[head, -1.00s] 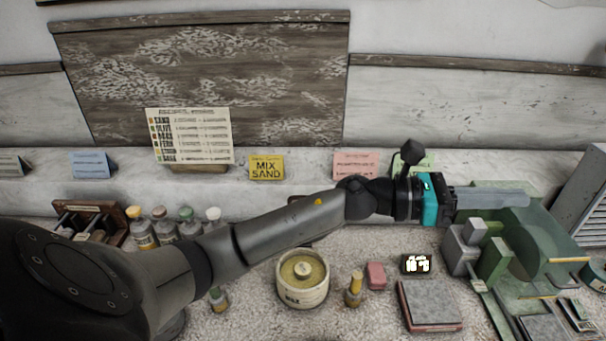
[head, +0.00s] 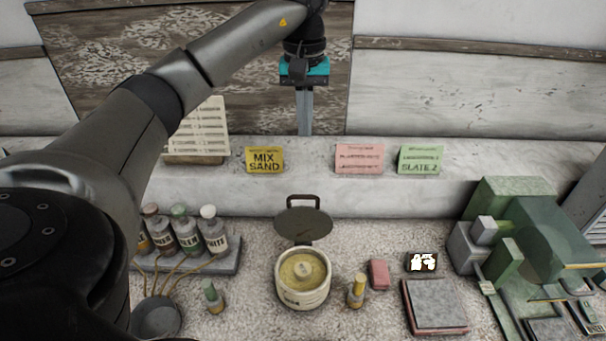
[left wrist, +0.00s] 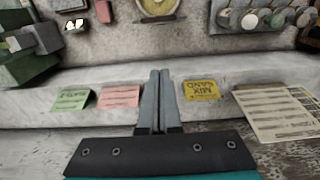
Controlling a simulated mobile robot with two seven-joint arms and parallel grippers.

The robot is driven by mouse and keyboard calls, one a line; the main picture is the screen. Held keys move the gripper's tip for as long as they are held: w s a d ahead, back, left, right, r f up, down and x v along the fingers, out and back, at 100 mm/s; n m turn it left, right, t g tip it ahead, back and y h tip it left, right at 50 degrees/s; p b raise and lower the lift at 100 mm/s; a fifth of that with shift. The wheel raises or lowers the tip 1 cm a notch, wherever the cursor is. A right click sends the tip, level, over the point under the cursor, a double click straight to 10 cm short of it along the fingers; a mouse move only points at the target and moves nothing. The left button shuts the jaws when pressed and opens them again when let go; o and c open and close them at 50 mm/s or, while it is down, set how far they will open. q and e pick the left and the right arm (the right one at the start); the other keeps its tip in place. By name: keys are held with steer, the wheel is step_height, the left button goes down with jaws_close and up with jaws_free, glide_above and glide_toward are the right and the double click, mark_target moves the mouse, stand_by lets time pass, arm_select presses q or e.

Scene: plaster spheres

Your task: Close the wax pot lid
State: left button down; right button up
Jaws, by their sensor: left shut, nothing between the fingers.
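The wax pot (head: 302,290) is a round cream pot with yellowish wax inside and a small pale knob or lump in its middle. Its dark round lid (head: 304,226) stands raised at the pot's back, open, with a handle loop (head: 303,201) at the top. In the left wrist view the pot (left wrist: 160,8) is cut by the top edge, with the lid (left wrist: 161,19) below it. My left gripper (head: 305,130) is shut and empty, pointing down in front of the back wall, above and behind the lid and apart from it. The right gripper is not in view.
Bottles (head: 187,238) stand in a rack left of the pot. A yellow-capped bottle (head: 356,291), pink block (head: 379,274) and grey slab (head: 434,304) lie to the right, before a green machine (head: 525,235). Cards, including a yellow one (head: 265,160), stand on the back ledge.

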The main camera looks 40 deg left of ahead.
arm_select(q)
steer(key=s+d+f+p, duration=0.1)
steer(key=s+d+f, duration=0.1)
steer(key=f, duration=0.9)
steer(key=shift+s, duration=0.5)
